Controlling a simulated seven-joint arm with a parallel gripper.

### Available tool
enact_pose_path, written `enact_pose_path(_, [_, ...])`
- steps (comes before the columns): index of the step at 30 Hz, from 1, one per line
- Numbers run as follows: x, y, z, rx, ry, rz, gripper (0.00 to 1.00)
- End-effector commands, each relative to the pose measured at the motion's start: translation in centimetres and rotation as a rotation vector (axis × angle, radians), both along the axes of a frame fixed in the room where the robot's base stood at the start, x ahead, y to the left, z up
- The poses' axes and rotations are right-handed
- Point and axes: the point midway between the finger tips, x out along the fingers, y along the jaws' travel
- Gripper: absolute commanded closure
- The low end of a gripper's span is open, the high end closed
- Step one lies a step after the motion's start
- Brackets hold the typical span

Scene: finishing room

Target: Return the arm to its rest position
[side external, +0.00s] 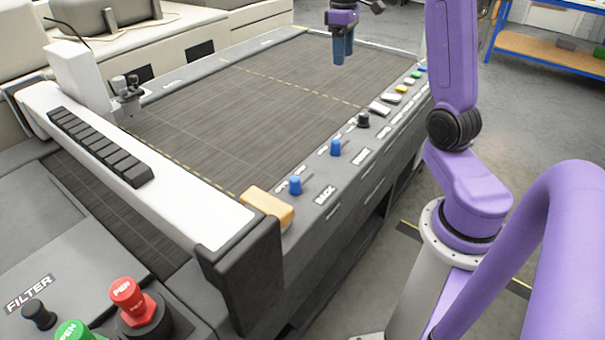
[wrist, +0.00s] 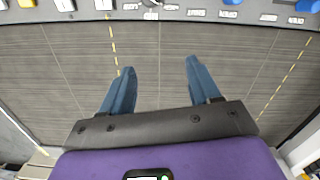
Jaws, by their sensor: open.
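My gripper (side external: 343,50) hangs over the far part of the machine's dark grey bed, at the top of the side external view. Its blue fingers point down and nothing is between them. In the wrist view my gripper (wrist: 160,85) shows two blue fingers spread well apart, with bare striped bed between and beyond them. The bed (side external: 240,100) looks flat and empty under it. My purple arm stands at the right, beside the machine's control edge. Part of the arm's link to the gripper is outside the side view.
A control panel with blue knobs (side external: 336,148), a black knob (side external: 363,120) and coloured buttons runs along the bed's near edge. A white gantry (side external: 190,190) crosses the left. A red button (side external: 127,293) is in front. A wooden-topped bench (side external: 545,52) stands behind.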

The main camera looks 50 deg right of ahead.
Motion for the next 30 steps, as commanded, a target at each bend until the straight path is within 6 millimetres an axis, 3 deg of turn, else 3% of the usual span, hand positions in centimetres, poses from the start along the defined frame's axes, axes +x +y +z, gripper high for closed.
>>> enact_pose_path(1, [0.1,2.6,-0.1,0.000,-0.003,0.046,0.38])
enact_pose_path(8, [-1.2,12.7,-0.9,0.001,-0.020,0.220,0.38])
enact_pose_path(15, [-5.8,21.4,-2.2,0.009,-0.034,0.401,0.38])
enact_pose_path(24, [-14.4,28.2,-4.1,0.026,-0.049,0.627,0.38])
enact_pose_path(30, [-20.5,29.9,-5.7,0.041,-0.055,0.771,0.38])
